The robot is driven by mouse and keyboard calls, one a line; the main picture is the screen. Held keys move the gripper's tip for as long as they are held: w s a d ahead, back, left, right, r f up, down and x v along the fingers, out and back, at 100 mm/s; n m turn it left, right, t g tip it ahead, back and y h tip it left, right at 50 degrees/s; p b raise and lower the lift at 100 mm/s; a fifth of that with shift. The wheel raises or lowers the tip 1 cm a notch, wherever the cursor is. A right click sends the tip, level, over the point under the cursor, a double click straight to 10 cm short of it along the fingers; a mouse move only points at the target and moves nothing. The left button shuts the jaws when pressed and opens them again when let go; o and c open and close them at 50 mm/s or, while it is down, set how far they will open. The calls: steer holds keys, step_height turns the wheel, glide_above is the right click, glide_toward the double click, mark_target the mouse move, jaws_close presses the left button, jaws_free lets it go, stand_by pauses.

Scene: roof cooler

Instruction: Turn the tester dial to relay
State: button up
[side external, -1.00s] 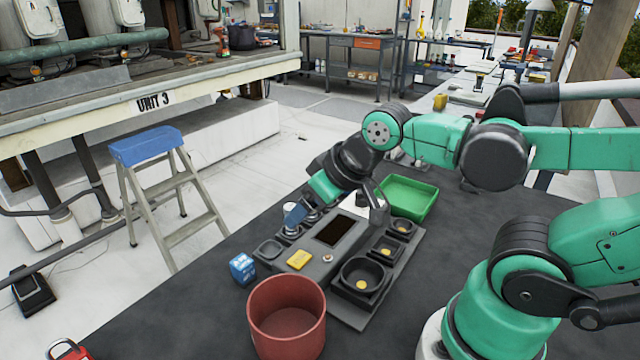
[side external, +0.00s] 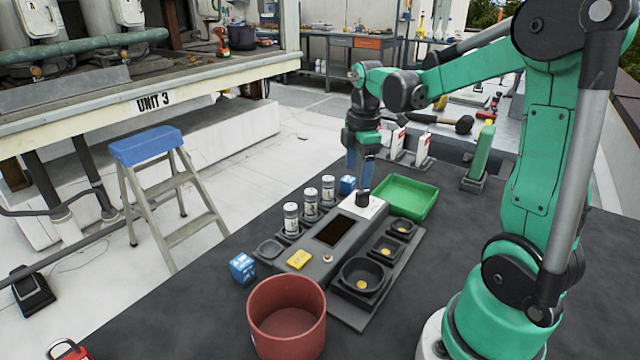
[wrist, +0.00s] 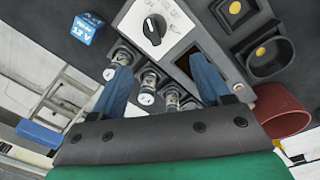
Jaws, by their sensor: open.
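The tester (side external: 318,262) is a grey console with a dark screen, standing on the dark table. Its dial (side external: 363,196) is a black knob on a white panel at the back end. In the wrist view the dial (wrist: 154,30) has a white mark on its face, and the lettering around it is too small to read. My gripper (side external: 360,175) points down above and slightly behind the dial. In the wrist view my gripper (wrist: 160,66) shows two blue fingers spread apart with nothing between them, and the dial lies beyond their tips.
Several white canisters (side external: 291,218) stand along the tester's left side. Black trays (side external: 362,275) line its right side. A blue cube (side external: 347,185) sits near the dial, another (side external: 242,267) at front left. A green tray (side external: 408,197) and red bin (side external: 287,315) flank the tester.

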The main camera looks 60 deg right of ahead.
mark_target(363, 191)
steer(key=shift+s+d+f+n+g, duration=0.15)
steer(key=shift+d+f+n, duration=0.1)
steer(key=shift+d, duration=0.25)
steer(key=shift+s+d+f+n+g, duration=0.15)
steer(key=shift+d+f+n, duration=0.1)
steer(key=shift+d, duration=0.2)
steer(key=shift+w+f, duration=0.1)
steer(key=shift+f, duration=2.7)
jaws_close()
